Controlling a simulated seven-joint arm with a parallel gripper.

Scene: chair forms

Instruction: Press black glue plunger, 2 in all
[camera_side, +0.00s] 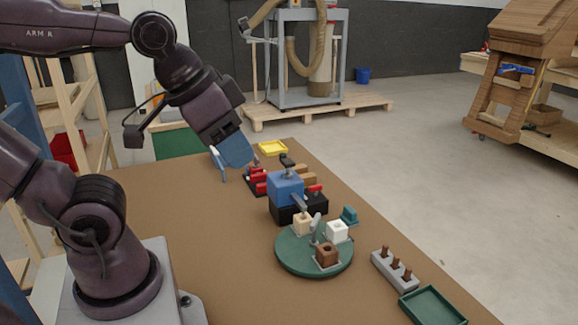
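A small black knob (287,160), which may be the black glue plunger, stands behind the blue block. The blue block (286,187) sits on a black base (284,213) with a grey metal piece at its front. A red-handled part (314,188) stands to its right and another red part (259,188) to its left. My gripper (238,174) has blue fingers, hangs above the table left of these parts and touches none of them. Its fingers look apart, with nothing between them. The lower part of the black knob is hidden.
A green turntable (290,262) holds cream, white and brown blocks. A grey rack (394,270) with brown pegs, a green tray (432,306) and a teal block (349,215) are on the right. A yellow tray (273,148) is at the back. The brown table's (200,235) left part is clear.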

